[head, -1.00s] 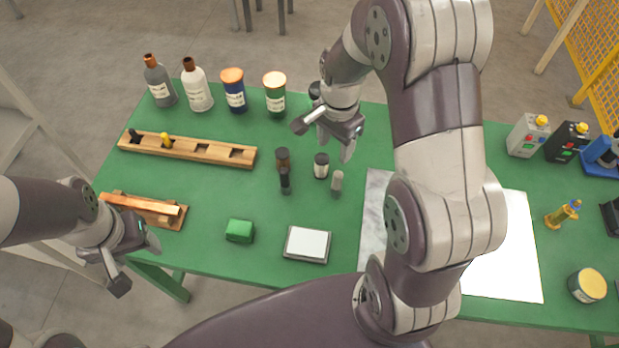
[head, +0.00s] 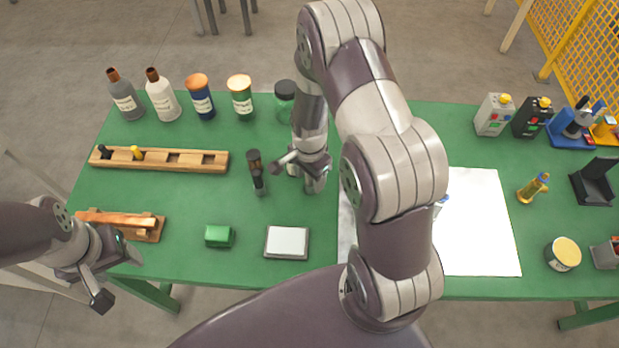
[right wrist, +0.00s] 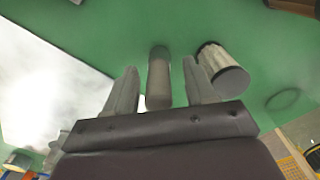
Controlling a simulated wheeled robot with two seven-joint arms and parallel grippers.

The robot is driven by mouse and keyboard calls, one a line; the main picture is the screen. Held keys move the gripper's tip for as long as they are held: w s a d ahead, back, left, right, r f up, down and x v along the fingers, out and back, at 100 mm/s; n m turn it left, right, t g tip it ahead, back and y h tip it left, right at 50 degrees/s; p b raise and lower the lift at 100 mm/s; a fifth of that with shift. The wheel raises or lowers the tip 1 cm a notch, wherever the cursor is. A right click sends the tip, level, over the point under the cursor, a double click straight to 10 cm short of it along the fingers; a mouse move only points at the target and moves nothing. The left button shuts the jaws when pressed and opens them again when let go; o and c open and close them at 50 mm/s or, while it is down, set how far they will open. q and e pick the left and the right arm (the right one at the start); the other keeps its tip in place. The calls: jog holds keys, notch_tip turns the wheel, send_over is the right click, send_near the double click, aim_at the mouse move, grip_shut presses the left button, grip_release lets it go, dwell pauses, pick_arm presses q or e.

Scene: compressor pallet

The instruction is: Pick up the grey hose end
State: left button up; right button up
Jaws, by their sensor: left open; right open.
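The grey hose end (right wrist: 159,78) is a small grey cylinder on the green table. In the right wrist view it lies between the two fingers of my right gripper (right wrist: 160,64), with a thin gap on each side. In the head view my right gripper (head: 306,178) is low over the table and mostly hides the hose end. The gripper is open. My left gripper (head: 121,276) is open and empty by the front left table edge.
A ribbed pale cylinder with a dark grey end (right wrist: 222,70) lies close beside the right finger in the right wrist view. A dark brown hose end (head: 256,172) stands left of my right gripper. A white sheet (head: 477,225) is on the right; a grey pad (head: 287,242) is in front.

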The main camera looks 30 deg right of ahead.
jog(key=shift+s, duration=0.1)
grip_shut()
jog(key=shift+r, duration=0.1)
